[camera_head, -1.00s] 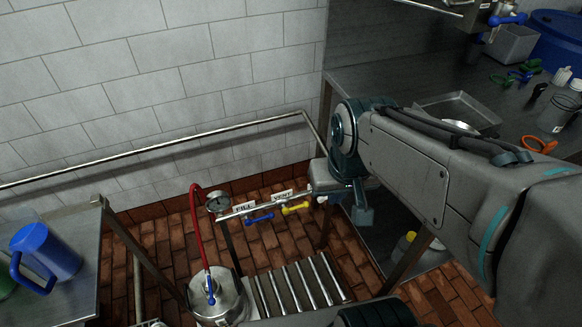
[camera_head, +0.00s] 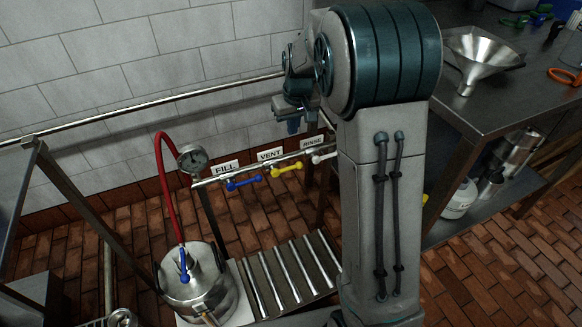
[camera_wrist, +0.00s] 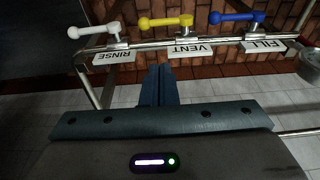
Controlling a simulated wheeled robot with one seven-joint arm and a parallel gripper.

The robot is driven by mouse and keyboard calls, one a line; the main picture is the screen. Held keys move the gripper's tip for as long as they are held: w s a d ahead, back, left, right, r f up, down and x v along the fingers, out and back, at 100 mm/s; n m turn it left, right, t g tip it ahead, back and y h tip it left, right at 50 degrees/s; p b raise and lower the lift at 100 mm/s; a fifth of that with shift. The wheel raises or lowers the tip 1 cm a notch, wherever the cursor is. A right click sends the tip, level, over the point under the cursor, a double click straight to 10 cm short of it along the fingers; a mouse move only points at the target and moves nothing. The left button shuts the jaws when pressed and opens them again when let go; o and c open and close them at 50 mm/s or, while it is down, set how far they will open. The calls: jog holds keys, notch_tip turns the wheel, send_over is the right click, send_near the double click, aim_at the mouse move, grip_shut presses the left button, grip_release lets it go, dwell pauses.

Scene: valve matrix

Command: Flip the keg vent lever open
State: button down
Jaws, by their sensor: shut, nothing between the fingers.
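My gripper (camera_head: 293,124) is above and behind the pipe in the head view. In the wrist view its fingers (camera_wrist: 159,72) are together and empty, pointing toward the pipe between the RINSE and VENT labels, apart from the yellow lever.
A roller conveyor (camera_head: 290,274) lies below the pipe. A steel bench (camera_head: 478,118) with a funnel (camera_head: 483,56) is at the right.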

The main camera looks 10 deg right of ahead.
aim_at(291, 167)
jog(key=shift+w+f, duration=0.15)
jog(key=shift+f, duration=0.05)
jog(key=b+x, duration=0.1)
jog(key=x, duration=0.3)
jog(key=b+x, duration=0.1)
jog(key=x, duration=0.3)
jog(key=s+b+x, duration=0.1)
jog(key=b+x, duration=0.1)
jog(key=x, duration=0.2)
jog(key=shift+f, duration=0.45)
jog(key=shift+s+f, duration=0.15)
jog(key=shift+f, duration=0.3)
